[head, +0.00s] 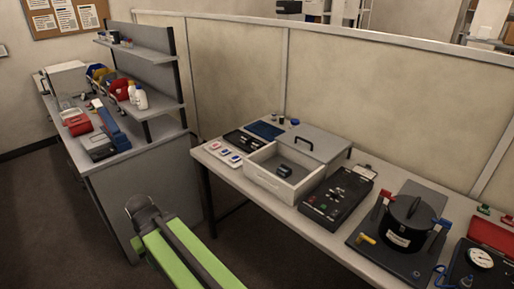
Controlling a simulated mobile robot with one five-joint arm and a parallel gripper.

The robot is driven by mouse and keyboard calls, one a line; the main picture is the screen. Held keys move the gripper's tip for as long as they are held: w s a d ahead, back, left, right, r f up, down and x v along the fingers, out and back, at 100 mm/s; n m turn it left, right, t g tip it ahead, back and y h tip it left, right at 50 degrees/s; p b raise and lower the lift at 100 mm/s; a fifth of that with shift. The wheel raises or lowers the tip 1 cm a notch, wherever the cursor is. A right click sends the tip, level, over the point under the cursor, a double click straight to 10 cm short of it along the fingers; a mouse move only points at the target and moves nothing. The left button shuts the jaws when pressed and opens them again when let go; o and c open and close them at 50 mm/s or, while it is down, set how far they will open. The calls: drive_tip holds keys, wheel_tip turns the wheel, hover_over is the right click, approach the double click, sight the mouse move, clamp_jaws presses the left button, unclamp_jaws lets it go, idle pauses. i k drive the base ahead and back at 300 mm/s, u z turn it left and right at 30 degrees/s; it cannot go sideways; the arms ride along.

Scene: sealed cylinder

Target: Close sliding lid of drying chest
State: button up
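The drying chest (270,184) is a white open-topped box on the long table. Its grey sliding lid (318,142) with a dark handle (305,142) is slid back toward the partition, so the front part of the chest is uncovered. A small dark object (285,169) lies inside the chest. My green arm link shows at the bottom left, apart from the chest and in front of the table. My gripper's fingers cannot be seen in this view.
A black control box (337,196) stands right of the chest. A dark lidded pot (407,222) with red and blue clamps stands farther right, near a gauge (480,258). Floor (60,230) is clear at left.

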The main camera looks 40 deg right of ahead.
sight(320, 146)
drive_tip(key=z, duration=1.9)
drive_tip(key=k, duration=0.5)
drive_tip(key=u, duration=0.55)
drive_tip(key=i, duration=0.75)
drive_tip(key=z, duration=0.5)
